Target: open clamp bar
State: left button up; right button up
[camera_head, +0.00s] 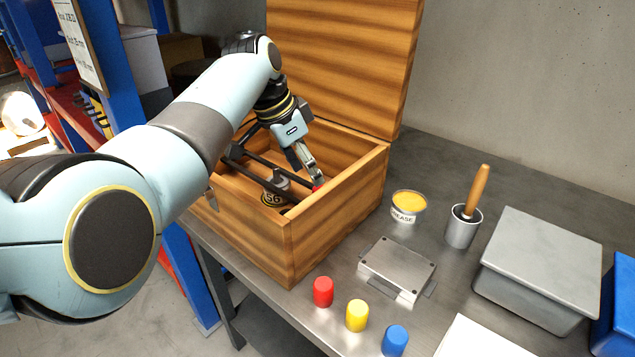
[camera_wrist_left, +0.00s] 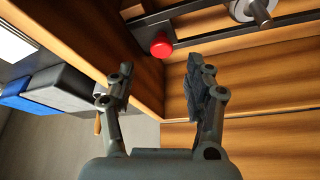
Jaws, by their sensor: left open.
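The open wooden box (camera_head: 262,240) holds dark bars (camera_head: 262,160). One dark bar (camera_wrist_left: 215,39) with a red knob (camera_wrist_left: 161,45) near its end shows in the left wrist view. The knob also shows in the head view (camera_head: 318,187), partly hidden by my gripper. My left gripper (camera_head: 313,178) reaches down into the box, close to the knob. In the left wrist view its two fingers (camera_wrist_left: 158,82) are apart with nothing between them, and the knob appears just beyond their tips. A grey shaft part and a disc marked S6 (camera_head: 272,199) sit among the bars. My right gripper is not seen.
The raised lid (camera_head: 340,60) stands behind the box. To the right on the metal table are a grease tin (camera_head: 408,203), a wooden-handled tool in a cup (camera_head: 463,228), a metal block (camera_head: 397,267), a grey bin (camera_head: 540,262) and red, yellow and blue cylinders (camera_head: 357,315).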

pick_arm(q)
jog(key=x, duration=0.3)
jog(key=shift+w+f, duration=0.15)
jog(key=shift+f, duration=0.2)
jog(key=shift+b+x, duration=0.5)
jog(key=shift+x, duration=0.35)
jog(key=shift+w+d+f, duration=0.1)
jog(key=shift+f, duration=0.15)
jog(key=shift+c, duration=2.7)
jog(key=c, duration=0.5)
grip_shut()
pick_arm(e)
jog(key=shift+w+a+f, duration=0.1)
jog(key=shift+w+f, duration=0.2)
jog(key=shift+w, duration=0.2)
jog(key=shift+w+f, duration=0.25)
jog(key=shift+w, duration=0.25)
